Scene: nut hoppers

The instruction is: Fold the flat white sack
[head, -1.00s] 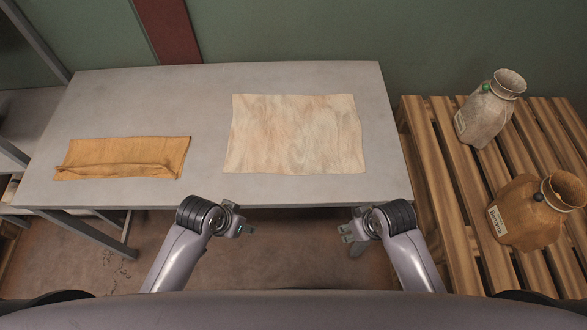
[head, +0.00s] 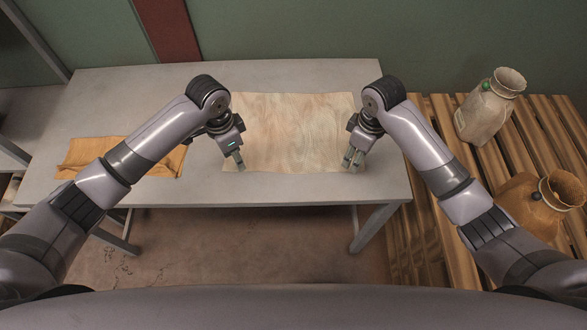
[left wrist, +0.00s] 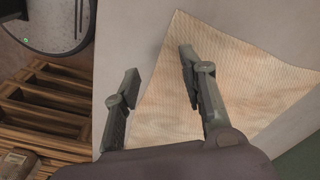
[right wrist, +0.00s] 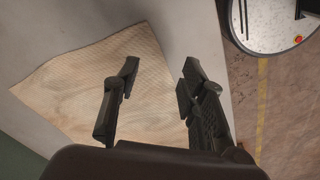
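The flat white sack (head: 293,130), pale cream with faint brown streaks, lies spread out on the grey table (head: 300,76). My left gripper (head: 238,164) is over its front left corner and my right gripper (head: 352,161) is over its front right corner. In the left wrist view the fingers (left wrist: 160,70) are apart, with an edge of the sack (left wrist: 225,75) showing between them. In the right wrist view the fingers (right wrist: 160,70) are also apart, near the sack's edge (right wrist: 75,85). Both grippers are empty. I cannot tell whether the fingertips touch the cloth.
A folded orange-brown sack (head: 88,152) lies at the table's left, partly behind my left arm. A pale filled sack (head: 487,112) and a brown filled sack (head: 530,205) stand on the slatted wooden pallet (head: 425,125) at the right. The table's back strip is clear.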

